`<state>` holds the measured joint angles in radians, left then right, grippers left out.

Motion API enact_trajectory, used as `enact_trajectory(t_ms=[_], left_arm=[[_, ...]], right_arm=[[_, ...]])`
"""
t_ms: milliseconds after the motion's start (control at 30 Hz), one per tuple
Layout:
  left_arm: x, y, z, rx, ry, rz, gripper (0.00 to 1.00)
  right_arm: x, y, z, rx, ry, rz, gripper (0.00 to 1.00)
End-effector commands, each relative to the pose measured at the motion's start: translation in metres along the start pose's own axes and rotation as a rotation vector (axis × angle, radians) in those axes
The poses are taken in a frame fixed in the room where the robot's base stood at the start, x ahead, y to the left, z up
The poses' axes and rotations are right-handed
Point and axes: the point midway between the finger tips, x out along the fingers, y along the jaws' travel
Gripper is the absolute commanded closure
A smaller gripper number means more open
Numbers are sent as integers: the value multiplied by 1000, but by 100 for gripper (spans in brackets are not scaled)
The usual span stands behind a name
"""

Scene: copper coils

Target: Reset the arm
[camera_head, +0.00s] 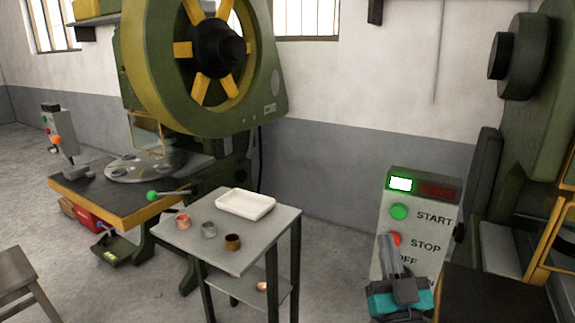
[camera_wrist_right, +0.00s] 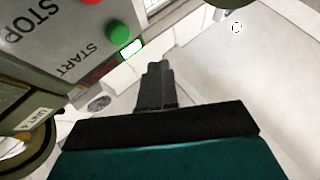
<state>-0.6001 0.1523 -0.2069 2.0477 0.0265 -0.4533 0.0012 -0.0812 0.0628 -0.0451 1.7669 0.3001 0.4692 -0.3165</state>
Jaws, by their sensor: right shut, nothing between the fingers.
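My right gripper (camera_head: 388,243) is shut and empty in front of the lower part of the control box (camera_head: 410,186) in the head view. Its closed fingers also show in the right wrist view (camera_wrist_right: 156,72), pointing up past the box. The box has a green START button (camera_head: 399,211), a red STOP button (camera_head: 394,238) partly behind the fingertips, and a lit green lamp (camera_head: 401,184) beside a dark red one. The wrist view shows the green button (camera_wrist_right: 119,33) and lit lamp (camera_wrist_right: 131,48) to the left of the fingers, apart from them. My left gripper is not in view.
A small grey table (camera_head: 184,238) holds a white tray (camera_head: 245,204) and copper, grey and brown coils. A large green press (camera_head: 190,70) with a dark worktable (camera_head: 110,200) stands at the left. Another green machine (camera_head: 548,110) stands close on the right. Floor between small table and box is clear.

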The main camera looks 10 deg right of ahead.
Motion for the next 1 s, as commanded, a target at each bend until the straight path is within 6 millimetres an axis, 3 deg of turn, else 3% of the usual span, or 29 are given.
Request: enact_trajectory(t_ms=[67,167,300,400,500,667,1000], left_arm=[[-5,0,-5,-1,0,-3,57],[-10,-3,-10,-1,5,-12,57],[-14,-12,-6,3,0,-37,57],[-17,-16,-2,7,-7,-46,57],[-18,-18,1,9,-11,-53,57],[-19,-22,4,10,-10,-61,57],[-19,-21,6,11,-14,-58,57]], right_arm=[[-23,-12,17,3,-128,-60,100],[-72,-31,48,11,-370,-157,100],[-160,-48,79,18,-721,-258,100],[-215,-52,88,12,-922,-296,100],[-256,-53,91,7,-1063,-313,100],[-282,-52,91,0,-1153,-320,100],[-283,-52,92,0,-1156,-320,100]])
